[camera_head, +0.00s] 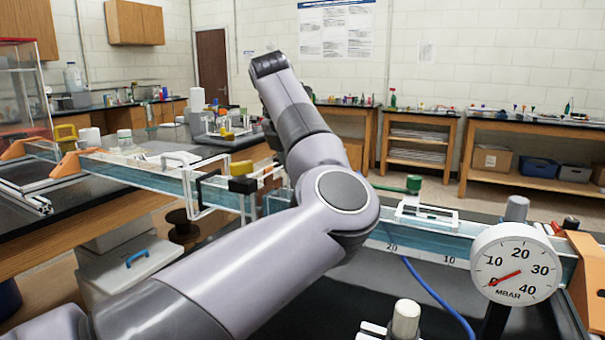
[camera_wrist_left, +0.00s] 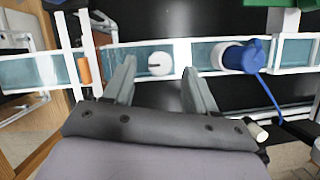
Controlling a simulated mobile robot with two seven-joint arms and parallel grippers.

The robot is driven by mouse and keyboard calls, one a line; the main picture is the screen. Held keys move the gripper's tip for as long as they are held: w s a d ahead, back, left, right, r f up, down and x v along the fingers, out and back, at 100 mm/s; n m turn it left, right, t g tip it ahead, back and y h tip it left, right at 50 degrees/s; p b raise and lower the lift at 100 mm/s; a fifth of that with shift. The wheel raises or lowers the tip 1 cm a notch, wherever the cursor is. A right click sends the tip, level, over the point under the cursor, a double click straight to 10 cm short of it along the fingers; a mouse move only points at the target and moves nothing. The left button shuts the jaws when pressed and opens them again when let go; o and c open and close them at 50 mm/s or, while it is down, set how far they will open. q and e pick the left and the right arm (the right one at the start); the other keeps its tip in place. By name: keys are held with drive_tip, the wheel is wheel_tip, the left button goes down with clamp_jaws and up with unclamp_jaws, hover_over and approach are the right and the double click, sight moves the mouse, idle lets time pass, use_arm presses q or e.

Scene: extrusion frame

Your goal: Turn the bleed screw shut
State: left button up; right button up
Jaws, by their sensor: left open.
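In the left wrist view a round white screw head (camera_wrist_left: 160,64) with a dark slot sits on top of the clear, teal-filled channel (camera_wrist_left: 205,52). I take it to be the bleed screw. My left gripper (camera_wrist_left: 159,76) is open, with one finger on each side of the screw head in the picture. Whether the fingers are level with it or above it, I cannot tell. Nothing is between the fingers in their grip. In the head view my left arm covers the middle of the channel (camera_head: 150,172), hiding the screw and the gripper. My right gripper does not show.
A blue cap (camera_wrist_left: 243,56) with a blue hose stands on the channel close to my right-hand finger. An orange piece (camera_wrist_left: 84,70) and white uprights are on the left. In the head view a round pressure gauge (camera_head: 515,264) reads near zero at the right end.

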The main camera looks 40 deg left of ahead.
use_arm(q)
drive_tip(key=v, duration=0.5)
drive_tip(key=shift+f, duration=0.1)
idle(0.4)
